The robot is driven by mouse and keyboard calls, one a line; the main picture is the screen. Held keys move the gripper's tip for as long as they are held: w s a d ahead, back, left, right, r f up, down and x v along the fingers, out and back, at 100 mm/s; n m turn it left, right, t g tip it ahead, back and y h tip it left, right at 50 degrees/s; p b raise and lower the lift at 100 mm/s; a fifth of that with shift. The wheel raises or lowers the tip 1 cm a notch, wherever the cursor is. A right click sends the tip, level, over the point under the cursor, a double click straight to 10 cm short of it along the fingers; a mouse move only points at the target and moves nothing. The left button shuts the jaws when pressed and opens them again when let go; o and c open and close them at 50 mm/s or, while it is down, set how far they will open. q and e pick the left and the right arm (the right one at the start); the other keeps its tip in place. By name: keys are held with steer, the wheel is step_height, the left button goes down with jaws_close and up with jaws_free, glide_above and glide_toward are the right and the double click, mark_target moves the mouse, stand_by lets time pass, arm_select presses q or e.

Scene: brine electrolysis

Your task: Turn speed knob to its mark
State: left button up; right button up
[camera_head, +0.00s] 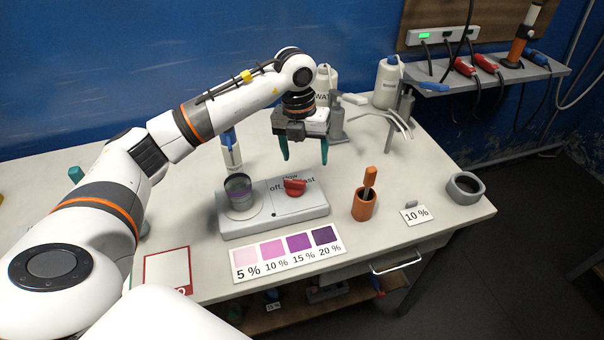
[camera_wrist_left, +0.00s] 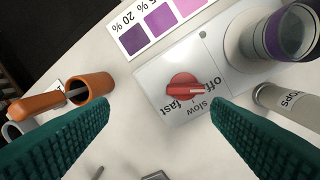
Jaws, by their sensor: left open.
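The red speed knob (camera_head: 294,186) sits on the right part of the grey stirrer base (camera_head: 290,217), on a pale panel lettered "off", "slow" and "fast". In the left wrist view the knob (camera_wrist_left: 184,88) has a raised bar with a light line, which points toward the "off" lettering. My left gripper (camera_head: 304,160) is open and empty above and behind the knob, fingers pointing down. Its green fingers (camera_wrist_left: 160,125) show at both sides of the left wrist view, with the knob beyond them and apart from them. My right gripper is not in view.
A beaker (camera_head: 239,192) with violet liquid stands on the stirrer's left part. A colour card (camera_head: 288,250) lies in front. An orange holder (camera_head: 363,204), a "10 %" tag (camera_head: 415,214) and a grey ring (camera_head: 465,187) are to the right. Bottles (camera_head: 388,82) stand behind.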

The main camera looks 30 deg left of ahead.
mark_target(295, 180)
arm_select(q)
steer(key=shift+n+y, duration=0.4)
steer(key=shift+y, duration=0.2)
steer(key=a+f+p, duration=0.1)
steer(key=f, duration=0.2)
steer(key=f+p, duration=0.1)
steer(key=f, duration=0.2)
steer(key=a+f+p, duration=0.1)
steer(key=f, duration=0.3)
steer(key=shift+s+a, duration=0.2)
steer(key=shift+a, duration=0.1)
steer(key=shift+f, duration=0.5)
steer(key=c, duration=1)
